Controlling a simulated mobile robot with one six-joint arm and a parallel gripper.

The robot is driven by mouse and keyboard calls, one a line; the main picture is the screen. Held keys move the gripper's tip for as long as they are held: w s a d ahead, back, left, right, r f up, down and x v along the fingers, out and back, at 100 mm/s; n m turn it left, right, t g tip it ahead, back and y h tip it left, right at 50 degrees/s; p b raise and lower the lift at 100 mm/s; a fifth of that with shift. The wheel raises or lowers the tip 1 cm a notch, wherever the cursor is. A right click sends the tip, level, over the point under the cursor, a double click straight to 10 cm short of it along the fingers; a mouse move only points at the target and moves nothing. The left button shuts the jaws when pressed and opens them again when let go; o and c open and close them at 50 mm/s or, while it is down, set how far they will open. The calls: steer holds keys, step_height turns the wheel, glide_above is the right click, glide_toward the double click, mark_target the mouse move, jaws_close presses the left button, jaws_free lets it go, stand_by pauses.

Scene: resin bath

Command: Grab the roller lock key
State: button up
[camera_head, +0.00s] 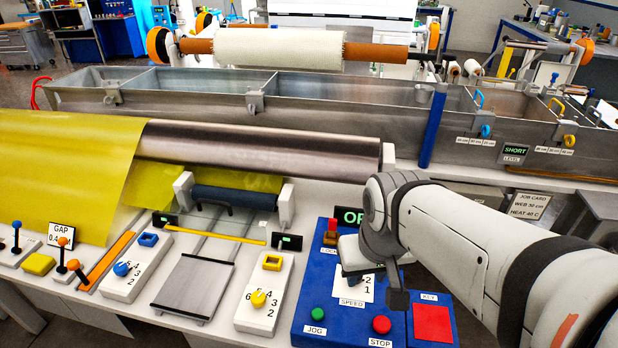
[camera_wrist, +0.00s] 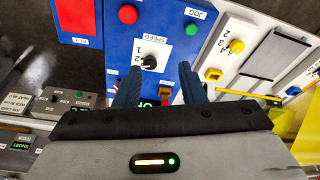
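The roller lock key looks to be the small red piece (camera_head: 331,227) on a yellow base above the LOCK label, on the blue control panel (camera_head: 304,340). In the wrist view a small orange-yellow bit (camera_wrist: 165,91) shows low between my fingers, mostly hidden; I cannot tell if it is the key. My gripper (camera_wrist: 160,80) is open, its two dark blue fingers apart with nothing held between them. A red square (camera_head: 433,323) lies by the KEY label.
The panel also has a SPEED dial (camera_wrist: 149,62), a green JOG button (camera_head: 318,314) and a red STOP button (camera_head: 381,324). An OPEN-type display (camera_head: 349,216), partly hidden, stands behind the lock. A steel roller (camera_head: 260,152) and blue roller (camera_head: 235,198) lie left.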

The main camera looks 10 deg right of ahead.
steer(key=shift+o, duration=0.8)
steer(key=shift+w, duration=0.15)
steer(key=shift+o, duration=0.2)
steer(key=w+f+m+b, duration=0.1)
steer(key=w+f, duration=0.1)
steer(key=w, duration=0.8)
steer(key=shift+d+m+h+b, duration=0.3)
steer(key=shift+d+h, duration=0.1)
steer(key=m+t+b, duration=0.2)
glide_toward(333, 220)
step_height(333, 220, down, 2)
steer(key=shift+h, duration=0.3)
steer(key=x, duration=0.9)
steer(key=shift+w+a+f, duration=0.1)
steer(key=shift+w+a, duration=0.05)
steer(key=shift+w, duration=0.2)
jaws_close()
